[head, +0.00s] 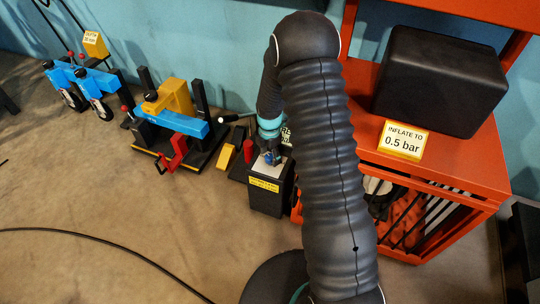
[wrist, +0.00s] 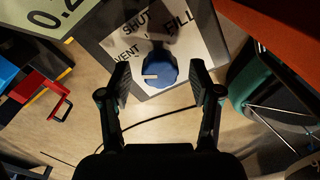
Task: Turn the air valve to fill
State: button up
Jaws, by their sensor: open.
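The air valve is a blue knob (wrist: 160,70) on a white plate (wrist: 200,47) printed SHUT, FILL and VENT. In the head view the knob (head: 269,159) sits on top of a dark box (head: 267,198) with a yellow label. My gripper (wrist: 159,82) is open, with one finger on each side of the knob and visible gaps between. In the head view my arm hides part of the area around the box.
An orange shelf (head: 455,160) with a black case (head: 440,80) and an "INFLATE TO 0.5 bar" sign (head: 403,141) stands right of the box. A blue and yellow clamp fixture (head: 175,112) stands left. A display reading that starts "0.2" (wrist: 62,14) is partly cut off.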

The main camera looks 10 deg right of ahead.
jog(key=shift+f, duration=0.2)
jog(key=c, duration=1.1)
jog(key=shift+c, duration=0.2)
